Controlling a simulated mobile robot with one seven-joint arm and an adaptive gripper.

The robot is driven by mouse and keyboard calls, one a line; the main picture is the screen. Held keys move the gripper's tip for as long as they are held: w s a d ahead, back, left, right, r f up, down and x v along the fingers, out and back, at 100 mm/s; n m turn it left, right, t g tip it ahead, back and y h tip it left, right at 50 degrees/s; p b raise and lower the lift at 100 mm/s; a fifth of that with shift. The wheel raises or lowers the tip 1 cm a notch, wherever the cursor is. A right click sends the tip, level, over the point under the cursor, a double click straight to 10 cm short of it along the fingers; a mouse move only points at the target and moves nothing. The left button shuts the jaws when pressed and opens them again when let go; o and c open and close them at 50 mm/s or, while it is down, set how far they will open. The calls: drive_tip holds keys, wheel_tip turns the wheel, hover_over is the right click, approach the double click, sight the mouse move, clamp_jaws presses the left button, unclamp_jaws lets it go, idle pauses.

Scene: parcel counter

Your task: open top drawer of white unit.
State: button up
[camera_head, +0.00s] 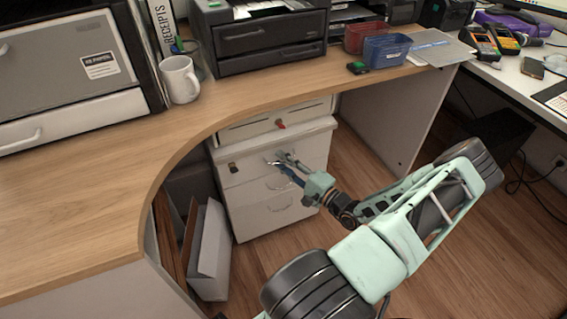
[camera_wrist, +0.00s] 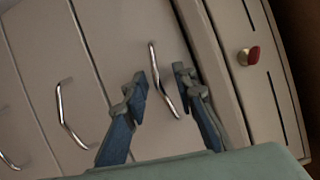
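The white drawer unit (camera_head: 236,196) stands under the curved wooden counter, with several drawers stacked one above another. Its top drawer (camera_head: 243,168) appears shut. In the wrist view the top drawer's metal handle (camera_wrist: 154,58) runs between the fingers of my gripper (camera_wrist: 161,84). The fingers are spread apart, one on each side of the handle, and do not appear closed on it. In the head view my gripper (camera_head: 281,160) is at the top drawer's front and partly hides the handle. The lower drawer handles (camera_wrist: 60,104) are to the left in the wrist view.
A shallow white box with a red knob (camera_head: 281,124) sits on top of the unit, under the counter; the knob also shows in the wrist view (camera_wrist: 249,56). An open carton (camera_head: 212,250) stands on the floor left of the unit. Wooden floor is clear in front.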

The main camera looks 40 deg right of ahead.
drive_tip(key=shift+c, duration=0.5)
clamp_jaws()
drive_tip(key=shift+s, duration=0.1)
